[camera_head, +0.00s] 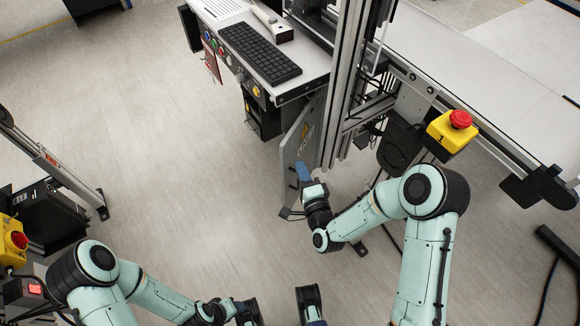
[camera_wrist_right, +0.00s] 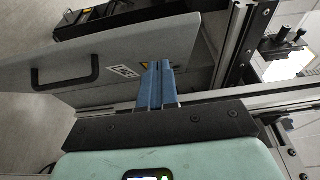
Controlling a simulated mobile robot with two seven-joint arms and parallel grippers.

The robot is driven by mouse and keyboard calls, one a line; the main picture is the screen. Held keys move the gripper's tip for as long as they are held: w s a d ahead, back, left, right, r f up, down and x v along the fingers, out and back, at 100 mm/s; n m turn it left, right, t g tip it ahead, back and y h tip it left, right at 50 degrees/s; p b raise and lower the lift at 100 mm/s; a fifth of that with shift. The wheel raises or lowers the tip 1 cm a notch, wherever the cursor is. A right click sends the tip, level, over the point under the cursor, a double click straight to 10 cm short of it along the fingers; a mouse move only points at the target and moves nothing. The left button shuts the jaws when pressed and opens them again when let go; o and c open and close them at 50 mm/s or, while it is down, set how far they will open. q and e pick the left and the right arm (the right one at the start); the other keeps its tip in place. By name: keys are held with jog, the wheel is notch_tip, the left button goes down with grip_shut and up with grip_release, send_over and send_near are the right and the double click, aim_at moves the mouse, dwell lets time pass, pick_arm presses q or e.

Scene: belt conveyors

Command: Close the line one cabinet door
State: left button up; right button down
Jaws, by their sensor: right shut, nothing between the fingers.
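The line one cabinet door (camera_head: 293,146) is a grey panel standing open under the control desk, at an angle to the metal frame. In the right wrist view the door (camera_wrist_right: 105,88) shows a black handle (camera_wrist_right: 66,64) and a partly readable label (camera_wrist_right: 122,72). My right gripper (camera_head: 303,172) is at the door's lower part; its blue fingers (camera_wrist_right: 157,84) are together and empty, overlapping the panel beside the label, away from the handle. I cannot tell whether they touch it.
The desk with a keyboard (camera_head: 260,53) stands above the door. Metal uprights (camera_head: 348,90) and a yellow box with a red stop button (camera_head: 453,130) are to the right, by the white conveyor (camera_head: 480,75). Open floor (camera_head: 190,190) lies left of the door.

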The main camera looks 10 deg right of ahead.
aim_at(286, 156)
jog(key=shift+w+a, duration=0.55)
jog(key=shift+a, duration=0.2)
jog(key=shift+w+a, duration=0.5)
jog(key=shift+a, duration=0.25)
